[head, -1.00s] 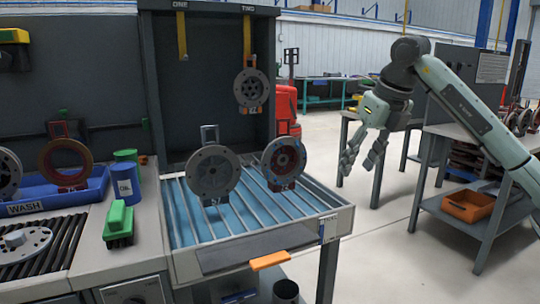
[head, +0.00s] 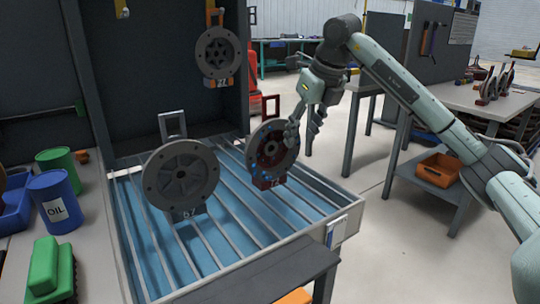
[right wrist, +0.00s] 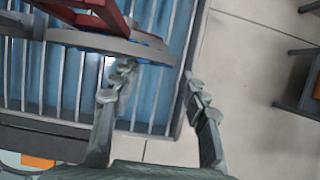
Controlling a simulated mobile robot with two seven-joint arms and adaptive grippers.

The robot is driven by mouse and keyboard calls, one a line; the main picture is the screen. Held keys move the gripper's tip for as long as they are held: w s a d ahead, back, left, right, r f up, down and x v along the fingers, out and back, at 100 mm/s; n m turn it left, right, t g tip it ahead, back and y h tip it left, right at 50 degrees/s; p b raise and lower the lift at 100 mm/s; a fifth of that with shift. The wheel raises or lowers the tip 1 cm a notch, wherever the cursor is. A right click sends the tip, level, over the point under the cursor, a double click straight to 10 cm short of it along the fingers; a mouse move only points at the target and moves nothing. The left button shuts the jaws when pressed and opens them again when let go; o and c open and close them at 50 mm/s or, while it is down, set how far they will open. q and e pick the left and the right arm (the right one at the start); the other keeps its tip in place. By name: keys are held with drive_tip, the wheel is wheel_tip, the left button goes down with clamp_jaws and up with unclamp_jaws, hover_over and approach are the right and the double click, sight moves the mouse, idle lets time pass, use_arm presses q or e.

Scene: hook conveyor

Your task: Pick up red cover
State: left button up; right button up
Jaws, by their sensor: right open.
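The red cover (head: 272,150) is a round disc with a dark red face, a grey rim and a handle on top. It stands upright on the blue slatted tray (head: 340,222). In the right wrist view its grey rim (right wrist: 110,44) and red part (right wrist: 92,12) show at the upper left. My right gripper (head: 305,130) is at the right edge of the cover in the head view. It is open, with its fingers (right wrist: 155,88) apart and nothing between them; whether one touches the rim I cannot tell. My left gripper is out of view.
A grey cover (head: 181,177) stands on the tray left of the red one. Another grey cover (head: 218,54) hangs behind. A blue oil can (head: 54,203), a green can (head: 57,162) and a green brush (head: 50,270) are at the left.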

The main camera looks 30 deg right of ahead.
sight(295, 148)
drive_tip(key=x, duration=0.3)
drive_tip(key=shift+w+f, duration=0.1)
drive_tip(key=shift+f, duration=0.05)
drive_tip(key=shift+c, duration=0.3)
clamp_jaws()
